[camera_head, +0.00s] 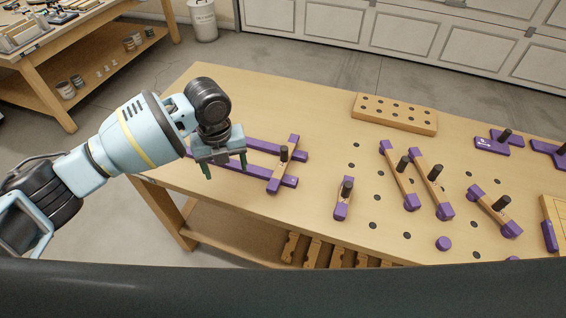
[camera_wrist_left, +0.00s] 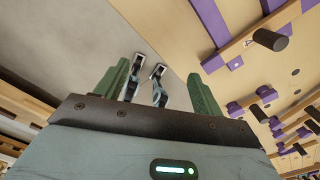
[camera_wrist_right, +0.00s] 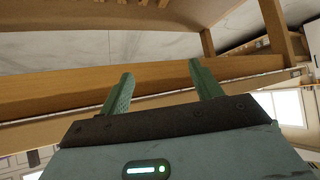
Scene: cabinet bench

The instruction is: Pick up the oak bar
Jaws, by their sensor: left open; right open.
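Several light wooden bars with purple ends and black knobs lie on the bench; I cannot tell which is the oak bar. One wooden bar (camera_head: 279,173) lies across two long purple rails (camera_head: 262,148) in the head view, just right of my left gripper (camera_head: 225,168). A wooden bar with a black knob also shows at the upper right of the left wrist view (camera_wrist_left: 243,43). My left gripper is open and empty, over the bench's left end, apart from the bar. My right gripper (camera_wrist_right: 160,70) is open and empty beside a wooden bench edge, outside the head view.
The bench (camera_head: 235,100) has clear surface at its back left. A block with holes (camera_head: 394,113) lies at the back. More knobbed bars (camera_head: 399,176) (camera_head: 433,184) (camera_head: 495,212) and a short piece (camera_head: 343,199) lie to the right.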

